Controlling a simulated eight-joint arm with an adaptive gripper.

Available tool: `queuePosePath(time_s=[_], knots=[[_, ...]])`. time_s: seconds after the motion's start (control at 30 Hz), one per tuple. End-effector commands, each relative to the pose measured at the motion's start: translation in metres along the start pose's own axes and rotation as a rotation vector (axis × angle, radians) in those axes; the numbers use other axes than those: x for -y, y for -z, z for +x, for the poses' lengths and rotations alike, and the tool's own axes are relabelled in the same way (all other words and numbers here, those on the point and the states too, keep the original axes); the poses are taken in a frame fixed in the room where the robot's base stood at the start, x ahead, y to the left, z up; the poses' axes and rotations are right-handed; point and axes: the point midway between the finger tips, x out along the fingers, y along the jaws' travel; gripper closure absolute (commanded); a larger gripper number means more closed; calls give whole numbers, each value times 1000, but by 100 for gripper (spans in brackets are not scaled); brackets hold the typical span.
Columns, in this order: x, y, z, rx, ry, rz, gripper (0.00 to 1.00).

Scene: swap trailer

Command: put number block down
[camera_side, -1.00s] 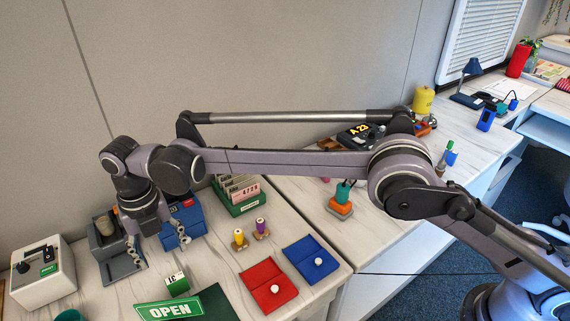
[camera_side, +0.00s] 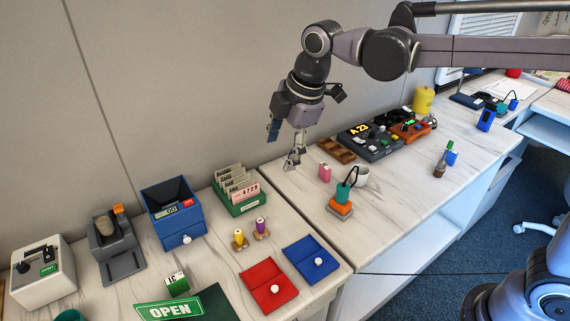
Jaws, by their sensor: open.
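A small white and green block with dark numerals (camera_side: 176,284) stands on the near table, just behind the green OPEN sign (camera_side: 168,310). It looks upright and nothing holds it. My gripper (camera_side: 292,161) is open and empty. It points down above the back of the table, right of the green card box (camera_side: 240,205) and left of the brown tray (camera_side: 337,150). It is well away from the block, up and to the right of it. Whether its fingertips touch the table I cannot tell.
A blue box (camera_side: 172,220), a pink block (camera_side: 324,172) and a teal-and-orange tool (camera_side: 342,198) stand nearby.

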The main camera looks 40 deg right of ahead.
Motion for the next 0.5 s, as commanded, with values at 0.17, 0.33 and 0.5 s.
queuePosePath(time_s=[0.17,0.33,0.5], knots=[[33,-60,-19,-12,-81,377,36],[71,-108,-25,-44,-160,734,36],[112,-148,-20,-93,-236,1073,36]])
